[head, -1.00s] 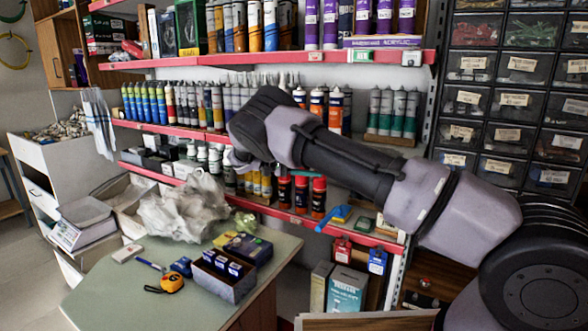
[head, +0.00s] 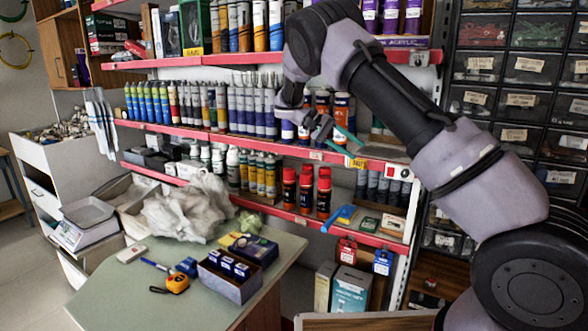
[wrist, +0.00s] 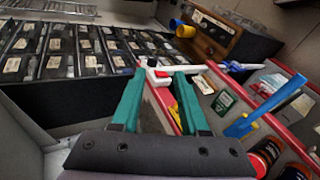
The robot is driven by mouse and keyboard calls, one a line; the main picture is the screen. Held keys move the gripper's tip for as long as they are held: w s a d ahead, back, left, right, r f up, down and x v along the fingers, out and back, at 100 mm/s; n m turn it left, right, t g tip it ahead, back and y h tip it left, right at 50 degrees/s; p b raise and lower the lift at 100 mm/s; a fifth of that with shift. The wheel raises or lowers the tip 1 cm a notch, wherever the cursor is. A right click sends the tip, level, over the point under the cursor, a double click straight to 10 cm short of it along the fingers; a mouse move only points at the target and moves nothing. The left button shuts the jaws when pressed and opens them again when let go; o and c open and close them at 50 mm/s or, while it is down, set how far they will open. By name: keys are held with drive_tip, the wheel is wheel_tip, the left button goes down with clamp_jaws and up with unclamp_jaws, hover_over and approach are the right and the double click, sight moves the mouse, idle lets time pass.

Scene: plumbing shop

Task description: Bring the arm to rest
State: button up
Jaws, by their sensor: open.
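My arm (head: 440,120) reaches from the lower right up in front of the red-edged shelves and bends down at its far end. My gripper (head: 345,134) is in front of the middle shelf, near the spray cans, its teal fingers pointing right. In the wrist view my gripper (wrist: 160,72) shows two teal fingers spread apart, with nothing held. A white and red piece (wrist: 159,75) shows beyond the fingertips; I cannot tell how far off it is.
Shelves with a red front edge (head: 300,218) hold several tubes and cans. Labelled drawers (head: 514,100) stand at the right. A green-topped counter (head: 130,290) bears a tape measure (head: 176,284), a box of small packs (head: 232,278) and a crumpled bag (head: 190,208). A blue-handled tool (wrist: 245,122) lies on the lower shelf.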

drive_tip(key=s+d+r+t+y, duration=0.2)
drive_tip(key=s+d+r+y, duration=0.7)
drive_tip(key=s, duration=0.2)
drive_tip(key=s+r+t+y, duration=0.2)
drive_tip(key=s+r+t, duration=0.1)
drive_tip(key=s, duration=0.6)
drive_tip(key=s+a+r+m+t+y, duration=0.1)
drive_tip(key=s+r+t+y, duration=0.1)
drive_tip(key=s+t, duration=0.4)
drive_tip(key=s+r, duration=0.1)
drive_tip(key=s, duration=0.3)
drive_tip(key=shift+r+m+y, duration=0.3)
drive_tip(key=shift+r, duration=0.05)
drive_tip(key=shift+a, duration=0.1)
